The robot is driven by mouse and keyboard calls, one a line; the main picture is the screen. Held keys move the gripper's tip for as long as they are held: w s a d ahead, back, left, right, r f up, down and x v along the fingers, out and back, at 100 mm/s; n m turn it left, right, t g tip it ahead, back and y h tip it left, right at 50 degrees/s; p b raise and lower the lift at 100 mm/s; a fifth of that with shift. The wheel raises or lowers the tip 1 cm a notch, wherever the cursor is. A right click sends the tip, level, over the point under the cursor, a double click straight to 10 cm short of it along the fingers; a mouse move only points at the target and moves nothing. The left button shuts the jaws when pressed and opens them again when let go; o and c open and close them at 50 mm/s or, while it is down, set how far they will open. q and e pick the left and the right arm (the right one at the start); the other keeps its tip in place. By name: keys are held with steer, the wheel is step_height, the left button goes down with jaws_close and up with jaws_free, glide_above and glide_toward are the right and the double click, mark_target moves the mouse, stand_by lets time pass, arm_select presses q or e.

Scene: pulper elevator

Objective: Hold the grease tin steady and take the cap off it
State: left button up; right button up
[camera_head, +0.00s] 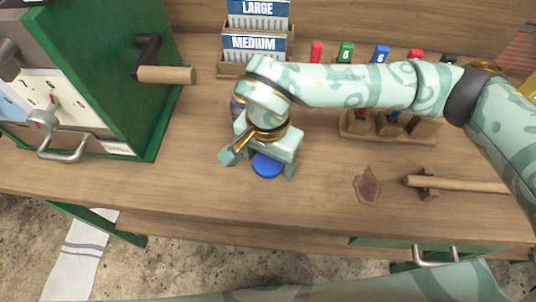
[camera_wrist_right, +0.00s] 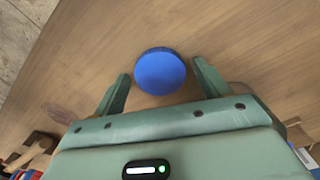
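A round, flat-topped blue thing (camera_head: 267,165) is on the workbench (camera_head: 200,185), below my right gripper (camera_head: 259,163). In the right wrist view the blue disc (camera_wrist_right: 160,70) lies between the tips of my open right gripper (camera_wrist_right: 161,76), with a gap on both sides. I cannot tell whether it is the loose cap or the top of the grease tin. Another dark blue edge (camera_head: 236,105) peeks out behind my right wrist; most of it is hidden. My left gripper is not in view.
A green machine (camera_head: 120,80) with a wooden-handled crank (camera_head: 165,74) stands at the left. Card racks (camera_head: 253,43) and a wooden holder (camera_head: 420,131) are at the back. The bench front is clear.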

mark_target(268, 163)
step_height(268, 163, up, 12)
steer(key=p, duration=0.3)
steer(key=shift+r, duration=0.15)
